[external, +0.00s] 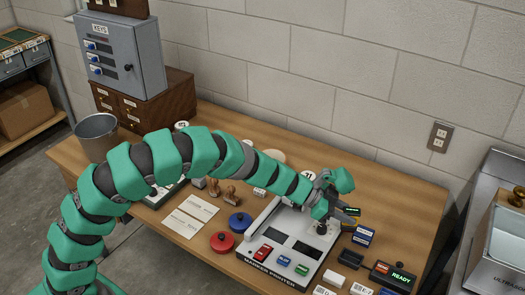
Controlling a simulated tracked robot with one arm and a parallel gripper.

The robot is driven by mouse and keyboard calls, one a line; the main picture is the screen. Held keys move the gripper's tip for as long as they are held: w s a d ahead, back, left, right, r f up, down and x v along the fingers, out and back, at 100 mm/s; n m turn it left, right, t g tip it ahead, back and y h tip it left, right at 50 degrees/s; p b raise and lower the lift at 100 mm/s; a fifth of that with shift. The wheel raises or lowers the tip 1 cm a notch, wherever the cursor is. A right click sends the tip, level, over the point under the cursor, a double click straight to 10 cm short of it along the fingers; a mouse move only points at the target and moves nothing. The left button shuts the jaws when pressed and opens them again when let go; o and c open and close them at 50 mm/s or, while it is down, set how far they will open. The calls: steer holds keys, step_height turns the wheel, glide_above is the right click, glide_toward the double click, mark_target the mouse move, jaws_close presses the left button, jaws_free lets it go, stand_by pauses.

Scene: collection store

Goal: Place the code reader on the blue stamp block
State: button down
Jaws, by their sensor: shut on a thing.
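My gripper (338,211) is above the right side of the marker printer, at the end of my green arm. It is shut on a small dark device with a green-lit display, which looks like the code reader (352,211). The jaws partly hide it. A blue block with a pale label, which looks like the blue stamp block (363,236), sits on the table just right of the printer. The held device appears above and behind it in the picture, apart from it.
The marker printer (262,272) fills the table's middle front. A black block (350,259) and a box reading READY (393,276) stand at right. Red (222,242) and blue (240,222) round pads lie left. The back right tabletop (405,195) is clear.

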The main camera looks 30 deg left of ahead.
steer(key=w+d+f, duration=0.1)
steer(key=w, duration=0.1)
steer(key=w+d+f+b, duration=0.1)
steer(key=w+f, duration=0.1)
steer(key=w+d+f, duration=0.1)
steer(key=d, duration=0.1)
steer(key=shift+w+d+f, duration=0.1)
steer(key=shift+w+f, duration=0.05)
steer(key=shift+w, duration=0.25)
stand_by(0.3)
steer(key=c, duration=1.2)
jaws_free()
steer(key=shift+o, duration=0.2)
steer(key=shift+s+a+r, duration=0.1)
steer(key=shift+a+r, duration=0.25)
steer(key=shift+a, duration=0.1)
steer(key=p+v, duration=0.1)
steer(key=v, duration=1)
